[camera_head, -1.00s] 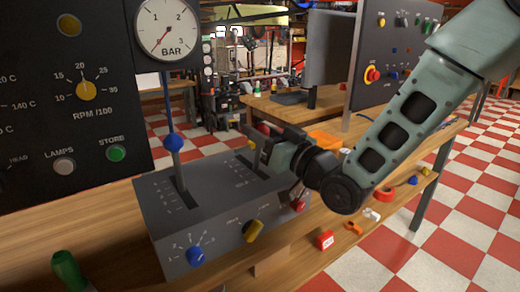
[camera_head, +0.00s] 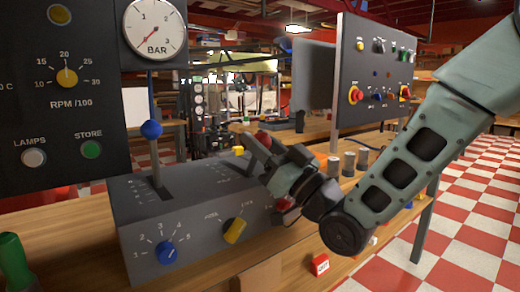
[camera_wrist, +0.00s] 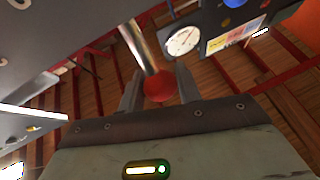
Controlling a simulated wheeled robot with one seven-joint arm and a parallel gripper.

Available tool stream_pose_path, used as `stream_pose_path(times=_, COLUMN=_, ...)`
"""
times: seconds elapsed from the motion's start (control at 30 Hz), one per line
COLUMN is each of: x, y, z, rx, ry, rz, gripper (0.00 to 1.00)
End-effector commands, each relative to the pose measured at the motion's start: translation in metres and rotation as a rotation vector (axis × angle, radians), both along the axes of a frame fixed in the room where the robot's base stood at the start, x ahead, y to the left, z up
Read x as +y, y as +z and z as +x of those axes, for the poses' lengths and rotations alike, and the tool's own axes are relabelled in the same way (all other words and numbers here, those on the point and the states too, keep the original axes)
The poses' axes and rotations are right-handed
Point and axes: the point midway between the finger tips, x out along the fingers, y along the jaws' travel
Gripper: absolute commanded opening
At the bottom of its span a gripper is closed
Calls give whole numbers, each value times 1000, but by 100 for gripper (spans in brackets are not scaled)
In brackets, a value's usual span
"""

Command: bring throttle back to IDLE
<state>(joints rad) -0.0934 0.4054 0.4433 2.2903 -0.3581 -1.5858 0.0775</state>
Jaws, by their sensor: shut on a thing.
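A grey control box (camera_head: 190,235) on the bench has two slotted levers. The left lever has a blue knob (camera_head: 151,129) and stands upright. The right lever has a red knob (camera_head: 264,140); it also shows in the wrist view (camera_wrist: 160,87) on a metal shaft (camera_wrist: 140,47). My gripper (camera_head: 259,153) is shut on the red knob, with a finger on either side of it in the wrist view. My gripper hides part of the right slot in the head view. The lettering beside the slots is too small to read.
A blue dial (camera_head: 166,252) and a yellow dial (camera_head: 235,231) are on the box's front. A green handle (camera_head: 14,262) stands at the lower left. A dark gauge panel (camera_head: 60,90) rises behind on the left. A red block (camera_head: 320,264) lies to the right.

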Motion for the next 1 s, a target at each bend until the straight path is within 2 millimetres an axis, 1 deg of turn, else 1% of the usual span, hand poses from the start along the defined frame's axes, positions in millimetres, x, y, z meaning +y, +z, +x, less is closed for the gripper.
stream_pose_path(times=0.03, x=-1, y=-3, z=-1, rx=2, ry=1, rz=-1, gripper=0)
stream_pose_path(times=0.33, x=-1, y=-4, z=-2, rx=4, ry=2, rz=-3, gripper=0)
stream_pose_path(times=0.37, x=-1, y=-4, z=-2, rx=5, ry=2, rz=-4, gripper=42)
stream_pose_path(times=0.4, x=-1, y=-4, z=-2, rx=4, ry=2, rz=-3, gripper=53)
stream_pose_path(times=0.77, x=-3, y=-4, z=-3, rx=3, ry=1, rz=-2, gripper=54)
stream_pose_path(times=0.87, x=-9, y=-10, z=-9, rx=4, ry=1, rz=-3, gripper=54)
stream_pose_path(times=1.0, x=-27, y=-24, z=-25, rx=6, ry=0, rz=-4, gripper=54)
